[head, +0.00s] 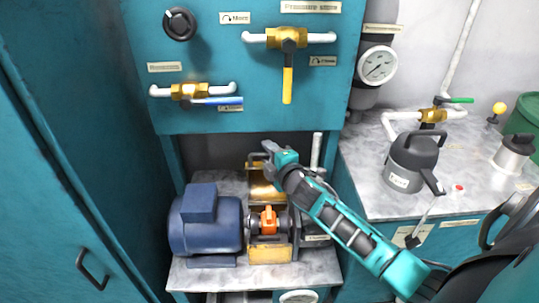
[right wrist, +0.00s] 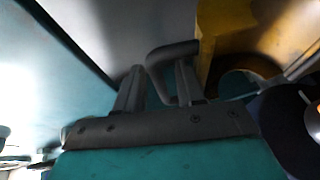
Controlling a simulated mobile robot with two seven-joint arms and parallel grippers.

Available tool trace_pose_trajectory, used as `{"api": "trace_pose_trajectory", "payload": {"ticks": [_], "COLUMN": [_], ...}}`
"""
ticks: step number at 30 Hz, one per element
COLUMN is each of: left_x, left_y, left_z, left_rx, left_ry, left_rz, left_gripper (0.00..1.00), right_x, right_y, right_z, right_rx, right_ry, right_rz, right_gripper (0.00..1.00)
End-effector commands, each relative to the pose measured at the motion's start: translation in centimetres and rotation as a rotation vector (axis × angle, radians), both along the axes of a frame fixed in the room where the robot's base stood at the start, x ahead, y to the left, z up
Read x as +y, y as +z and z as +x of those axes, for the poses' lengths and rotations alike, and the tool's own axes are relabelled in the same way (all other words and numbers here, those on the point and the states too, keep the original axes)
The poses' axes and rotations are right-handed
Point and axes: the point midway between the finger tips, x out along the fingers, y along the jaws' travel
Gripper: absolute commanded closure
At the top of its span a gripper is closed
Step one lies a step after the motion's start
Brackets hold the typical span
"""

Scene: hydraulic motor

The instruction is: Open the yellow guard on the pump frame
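The yellow guard (head: 262,187) stands raised at the back of the pump frame, behind the orange coupling (head: 268,219), which is uncovered. Its dark handle (head: 257,156) is at the top, beside my right gripper (head: 270,154). In the right wrist view the guard's yellow face (right wrist: 255,35) is at upper right. The bent dark handle (right wrist: 172,50) runs by my right fingertips (right wrist: 158,75), partly between them. The fingers stand apart, and I see no clear grip on the handle. My left gripper is not in view.
The blue motor (head: 205,222) is left of the coupling. The teal valve panel (head: 200,60) overhangs the niche. A grey jug (head: 412,160) and a gauge (head: 377,65) are on the right. My right arm crosses the right side of the niche.

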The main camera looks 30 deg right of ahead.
Motion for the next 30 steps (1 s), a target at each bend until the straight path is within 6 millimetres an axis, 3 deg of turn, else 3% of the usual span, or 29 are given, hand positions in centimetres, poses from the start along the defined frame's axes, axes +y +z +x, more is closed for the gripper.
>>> {"api": "trace_pose_trajectory", "payload": {"ticks": [8, 20, 30], "left_x": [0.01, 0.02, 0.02], "left_y": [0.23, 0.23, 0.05], "left_z": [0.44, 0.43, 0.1], "left_rx": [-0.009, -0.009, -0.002], "left_ry": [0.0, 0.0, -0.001], "left_rz": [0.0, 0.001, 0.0], "left_gripper": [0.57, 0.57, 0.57], "right_x": [0.02, 0.02, 0.03], "right_y": [-0.04, -0.05, -0.06], "right_z": [0.09, 0.06, 0.05], "right_rx": [0.001, 0.001, 0.001], "right_ry": [0.001, 0.0, 0.0], "right_rz": [0.0, 0.001, 0.001], "right_gripper": [0.63, 1.0, 1.0]}}
